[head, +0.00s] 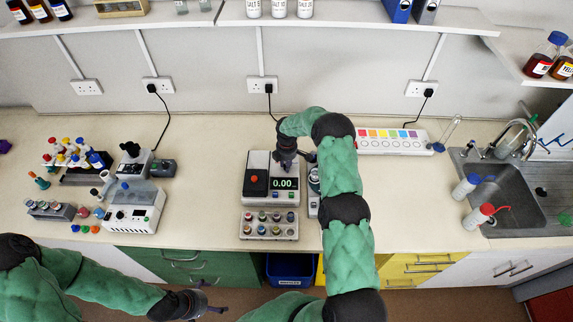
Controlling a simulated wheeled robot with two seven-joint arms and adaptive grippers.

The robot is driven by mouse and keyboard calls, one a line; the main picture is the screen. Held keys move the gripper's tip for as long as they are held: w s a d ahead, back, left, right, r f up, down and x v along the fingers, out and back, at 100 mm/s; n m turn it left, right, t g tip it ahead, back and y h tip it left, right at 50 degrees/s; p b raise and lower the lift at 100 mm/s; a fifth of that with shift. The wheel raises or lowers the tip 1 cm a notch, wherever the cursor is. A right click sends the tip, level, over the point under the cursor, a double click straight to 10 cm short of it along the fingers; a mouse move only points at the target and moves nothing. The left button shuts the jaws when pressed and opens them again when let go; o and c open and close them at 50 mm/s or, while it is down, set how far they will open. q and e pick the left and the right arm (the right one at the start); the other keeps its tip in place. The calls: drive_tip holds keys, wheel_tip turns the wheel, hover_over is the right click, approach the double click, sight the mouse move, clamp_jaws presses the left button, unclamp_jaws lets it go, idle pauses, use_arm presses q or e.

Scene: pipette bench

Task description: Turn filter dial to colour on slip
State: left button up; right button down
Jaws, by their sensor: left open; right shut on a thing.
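A white photometer (257,163) with a black lid and orange knob stands mid-bench; its display (285,184) reads 0.00. My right gripper (287,160) reaches down onto the top rear of the photometer, shut on what appears to be the filter dial. The fingers hide the dial, so its setting cannot be read. A white strip with a row of coloured squares (392,140) lies on the bench to the right. I cannot make out a slip naming a colour. My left gripper (207,302) is open and empty, low in front of the bench.
A vial rack (245,231) stands in front of the photometer. A small unit (313,185) to its right is partly hidden by my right arm. A white instrument (133,217) and tube racks crowd the left. A sink (517,210) with wash bottles is at the right.

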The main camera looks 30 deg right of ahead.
drive_tip(key=shift+f+m+b, duration=0.15)
drive_tip(key=shift+m+b, duration=0.25)
drive_tip(key=shift+b, duration=0.3)
drive_tip(key=m+b, duration=0.6)
drive_tip(key=b, duration=0.1)
drive_tip(key=shift+f+b, duration=0.1)
drive_tip(key=shift+b, duration=0.3)
drive_tip(key=m+b, duration=0.3)
drive_tip(key=m, duration=0.2)
drive_tip(key=shift+w+r+m+b, duration=0.15)
drive_tip(key=shift+m+b, duration=0.4)
drive_tip(key=shift+m, duration=0.45)
drive_tip(key=shift+s+r+m+b, duration=0.1)
drive_tip(key=shift+m+b, duration=0.4)
drive_tip(key=shift+m, duration=0.5)
drive_tip(key=c, duration=1)
unclamp_jaws()
